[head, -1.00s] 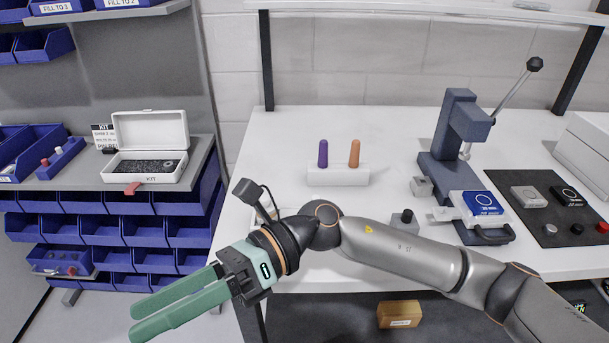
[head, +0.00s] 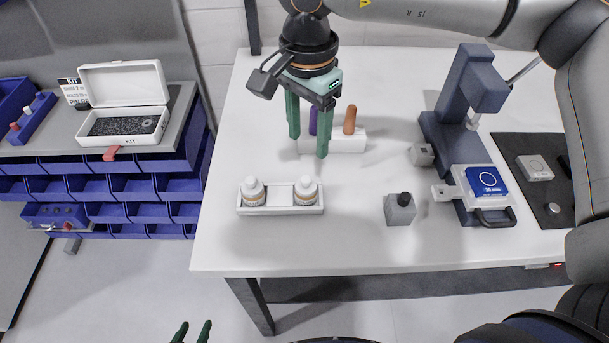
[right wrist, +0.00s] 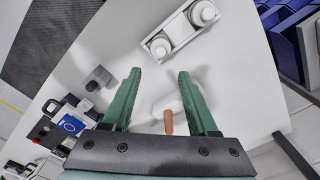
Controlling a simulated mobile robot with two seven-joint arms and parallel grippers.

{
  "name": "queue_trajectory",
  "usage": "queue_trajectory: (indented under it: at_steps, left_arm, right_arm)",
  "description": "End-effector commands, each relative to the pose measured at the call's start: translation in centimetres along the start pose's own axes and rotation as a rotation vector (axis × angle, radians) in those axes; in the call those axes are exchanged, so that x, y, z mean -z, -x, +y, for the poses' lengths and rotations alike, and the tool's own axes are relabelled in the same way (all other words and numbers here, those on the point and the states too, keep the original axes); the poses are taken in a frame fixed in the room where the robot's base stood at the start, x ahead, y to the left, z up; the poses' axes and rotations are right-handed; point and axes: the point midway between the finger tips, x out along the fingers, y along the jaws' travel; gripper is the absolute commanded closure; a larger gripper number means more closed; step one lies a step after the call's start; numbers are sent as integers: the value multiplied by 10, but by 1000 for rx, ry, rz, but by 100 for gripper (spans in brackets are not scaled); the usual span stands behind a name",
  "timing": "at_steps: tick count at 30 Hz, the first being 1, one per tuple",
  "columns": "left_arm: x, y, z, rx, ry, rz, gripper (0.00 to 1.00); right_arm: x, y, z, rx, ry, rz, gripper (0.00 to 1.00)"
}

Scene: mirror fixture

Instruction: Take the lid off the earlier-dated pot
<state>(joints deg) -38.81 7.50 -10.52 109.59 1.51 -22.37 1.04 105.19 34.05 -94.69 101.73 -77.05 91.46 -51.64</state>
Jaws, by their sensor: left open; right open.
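Two small pots with white lids stand upright in a white tray (head: 280,211) on the table: the left pot (head: 254,193) and the right pot (head: 305,191). Each has a tan label band; any dates are too small to read. In the right wrist view, the left pot (right wrist: 203,13) and the right pot (right wrist: 160,46) are seen from above. My right gripper (head: 307,147) points down, open and empty, above the table behind the tray, apart from both pots. My left gripper (head: 195,326) is open at the bottom edge, in front of the table; only its fingertips show.
A white block with a purple peg and an orange peg (head: 349,120) stands close behind my right gripper. A grey block with a black knob (head: 400,209) and a press (head: 466,100) are to the right. A kit box (head: 124,100) sits on the left shelf. The front table strip is clear.

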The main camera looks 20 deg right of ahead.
Motion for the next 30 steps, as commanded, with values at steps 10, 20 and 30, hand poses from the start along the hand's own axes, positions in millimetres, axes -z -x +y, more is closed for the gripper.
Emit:
queue_trajectory:
  at_steps: [10,20,30]
  left_arm:
    - [2,4,0,0,1,-6,50]
    - [11,12,1,0,1,-6,50]
    - [12,12,1,0,1,-5,50]
  right_arm:
    - [-1,-44,0,0,1,-2,41]
    - [-4,-86,0,0,0,-4,41]
    - [-4,-96,-1,2,-1,-4,42]
